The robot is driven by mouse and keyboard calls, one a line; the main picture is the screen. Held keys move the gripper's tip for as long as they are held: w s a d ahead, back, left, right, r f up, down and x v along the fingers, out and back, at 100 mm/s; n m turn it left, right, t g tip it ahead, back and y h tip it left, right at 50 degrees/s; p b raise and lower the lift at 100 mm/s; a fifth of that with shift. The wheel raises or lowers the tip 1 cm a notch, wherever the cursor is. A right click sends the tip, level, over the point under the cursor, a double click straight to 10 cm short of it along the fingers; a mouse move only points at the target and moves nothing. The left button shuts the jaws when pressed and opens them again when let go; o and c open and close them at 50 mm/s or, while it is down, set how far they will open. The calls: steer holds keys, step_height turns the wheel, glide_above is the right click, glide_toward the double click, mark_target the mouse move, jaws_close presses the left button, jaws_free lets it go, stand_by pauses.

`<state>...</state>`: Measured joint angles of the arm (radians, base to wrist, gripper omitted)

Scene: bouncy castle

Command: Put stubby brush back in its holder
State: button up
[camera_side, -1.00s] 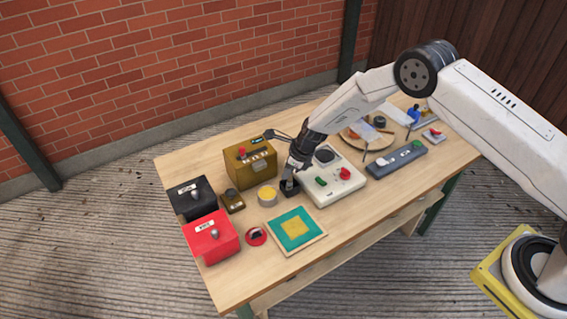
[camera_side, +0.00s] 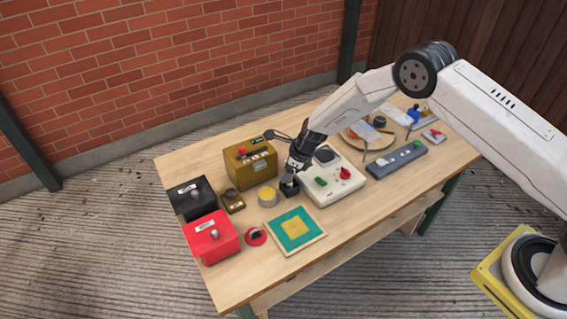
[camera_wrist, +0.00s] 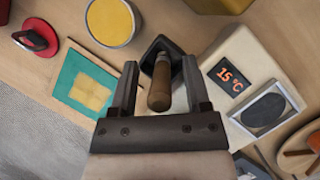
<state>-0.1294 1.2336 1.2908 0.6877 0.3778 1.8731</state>
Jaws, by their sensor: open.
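The stubby brush shows in the wrist view as a brown wooden handle (camera_wrist: 159,88) pointing up toward the camera. Its far end goes into a dark angular holder (camera_wrist: 149,54), so the brush appears to stand in it; the bristles are hidden. My gripper (camera_wrist: 159,66) is open, with one finger on each side of the handle and visible gaps beside it. In the side view my gripper (camera_side: 290,177) is just above the small black holder (camera_side: 290,190), beside the cream control box. The brush is too small to make out there.
A cream box (camera_side: 334,184) with knobs and a 15 °C display (camera_wrist: 229,77) stands close on the right. A yellow-topped round tin (camera_side: 267,195) is close on the left. A teal and yellow square (camera_side: 295,230) lies in front. A brass-coloured box (camera_side: 250,165) stands behind left.

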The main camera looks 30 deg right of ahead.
steer(key=v, duration=1.2)
steer(key=shift+r, duration=0.1)
stand_by(0.6)
steer(key=s+d+r+n+h, duration=0.1)
steer(key=s+d+r+n, duration=0.1)
steer(key=s+n, duration=0.6)
steer(key=s+d+r+n+h, duration=0.1)
steer(key=s+d+r+n, duration=0.2)
steer(key=s+n, duration=0.6)
steer(key=s+d+r+n+h, duration=0.1)
steer(key=s+d+r+n, duration=0.2)
steer(key=s+r+n, duration=0.3)
steer(key=s+n, duration=0.3)
steer(key=n, duration=0.1)
steer(key=shift+d+g, duration=0.15)
steer(key=shift+g, duration=0.15)
